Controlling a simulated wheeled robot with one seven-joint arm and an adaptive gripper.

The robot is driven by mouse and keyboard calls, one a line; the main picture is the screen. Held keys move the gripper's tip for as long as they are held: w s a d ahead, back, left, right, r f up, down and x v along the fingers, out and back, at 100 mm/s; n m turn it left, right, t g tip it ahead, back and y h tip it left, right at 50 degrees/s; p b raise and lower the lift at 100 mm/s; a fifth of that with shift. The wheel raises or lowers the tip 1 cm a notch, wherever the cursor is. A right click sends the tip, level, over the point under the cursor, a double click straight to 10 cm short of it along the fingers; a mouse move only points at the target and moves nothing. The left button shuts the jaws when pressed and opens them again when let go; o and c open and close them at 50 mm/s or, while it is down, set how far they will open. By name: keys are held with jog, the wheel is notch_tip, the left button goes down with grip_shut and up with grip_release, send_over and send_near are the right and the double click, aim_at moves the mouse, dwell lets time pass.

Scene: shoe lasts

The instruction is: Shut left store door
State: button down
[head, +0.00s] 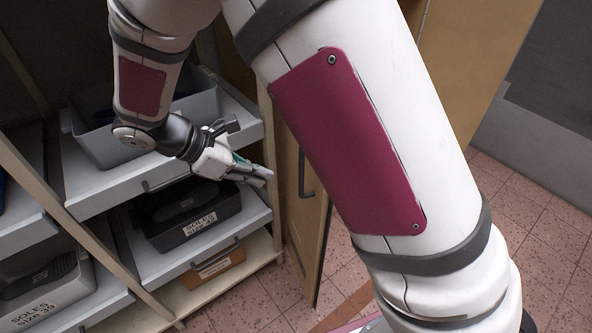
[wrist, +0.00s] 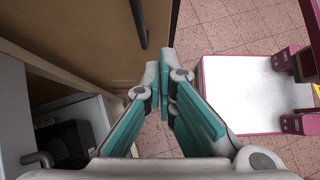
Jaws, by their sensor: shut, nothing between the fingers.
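A wooden store door (head: 311,229) with a dark bar handle (head: 303,174) stands open at the right side of the shelving in the head view. My arm hides part of it. In the wrist view, the door's brown panel (wrist: 95,35) fills the upper left, with the dark handle (wrist: 138,22) at the top. My gripper (head: 266,176) is shut and empty, in front of the shelves and just left of the door. In the wrist view, its fingertips (wrist: 160,68) lie near the panel's edge; I cannot tell if they touch it.
The shelving holds a grey bin (head: 95,145), a black box of soles (head: 190,219) and an orange-brown box (head: 212,270) on pull-out shelves (head: 95,193). Another wooden panel (head: 470,50) stands behind my arm. Speckled tile floor (head: 540,235) is open at the right.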

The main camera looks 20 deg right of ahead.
jog(key=d+r+p+x, duration=0.1)
jog(key=d+x, duration=0.1)
jog(key=x, duration=1)
jog(key=shift+d+p, duration=0.25)
jog(key=shift+p, duration=0.15)
jog(key=shift+d+r, duration=0.1)
